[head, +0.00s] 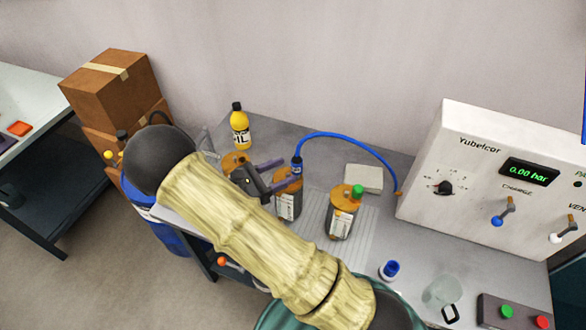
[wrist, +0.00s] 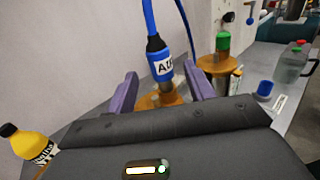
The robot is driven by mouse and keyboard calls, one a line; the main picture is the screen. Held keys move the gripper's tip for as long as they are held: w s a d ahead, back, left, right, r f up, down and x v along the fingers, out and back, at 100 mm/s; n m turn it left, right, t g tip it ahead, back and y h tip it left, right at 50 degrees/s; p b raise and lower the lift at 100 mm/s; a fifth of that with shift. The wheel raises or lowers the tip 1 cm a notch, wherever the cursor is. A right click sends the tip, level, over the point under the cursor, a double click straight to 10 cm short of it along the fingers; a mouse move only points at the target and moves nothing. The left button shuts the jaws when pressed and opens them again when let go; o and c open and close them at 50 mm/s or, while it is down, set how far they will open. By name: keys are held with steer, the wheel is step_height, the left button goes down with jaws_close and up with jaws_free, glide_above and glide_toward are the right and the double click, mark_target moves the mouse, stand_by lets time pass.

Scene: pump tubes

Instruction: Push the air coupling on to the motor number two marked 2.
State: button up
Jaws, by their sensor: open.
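The air coupling (head: 297,165) is a blue and black piece on a blue hose. In the wrist view the coupling (wrist: 162,64) has a white label and a metal lower end. It stands roughly upright over the orange top of the middle motor (head: 288,208); I cannot tell if it is seated. My gripper (head: 291,171) is open, its purple fingers on either side of the coupling with gaps showing. Another motor (head: 235,161) is partly hidden behind my arm, and one (head: 340,222) with a green cap stands to the right. I cannot read the motor numbers.
The blue hose (head: 350,138) arches to the white control box (head: 470,190), which reads 0.00 bar. A yellow bottle (head: 240,130) stands at the back. A pale block (head: 364,178), a blue cap (head: 389,270) and a clear jug (head: 442,294) are on the bench.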

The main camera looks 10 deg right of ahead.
steer(key=b+v, duration=0.2)
steer(key=v, duration=1)
steer(key=shift+a, duration=0.2)
steer(key=shift+s, duration=0.1)
stand_by(0.7)
steer(key=s+d+r+m+g+y, duration=0.1)
steer(key=s+d+r+m+y, duration=0.1)
steer(key=s+d+m+y, duration=0.3)
steer(key=s+d+r+m+g+y, duration=0.1)
steer(key=s+d+m+y, duration=0.3)
steer(key=d+m+y, duration=0.8)
steer(key=r+m, duration=0.1)
steer(key=m, duration=0.3)
steer(key=shift+s, duration=0.4)
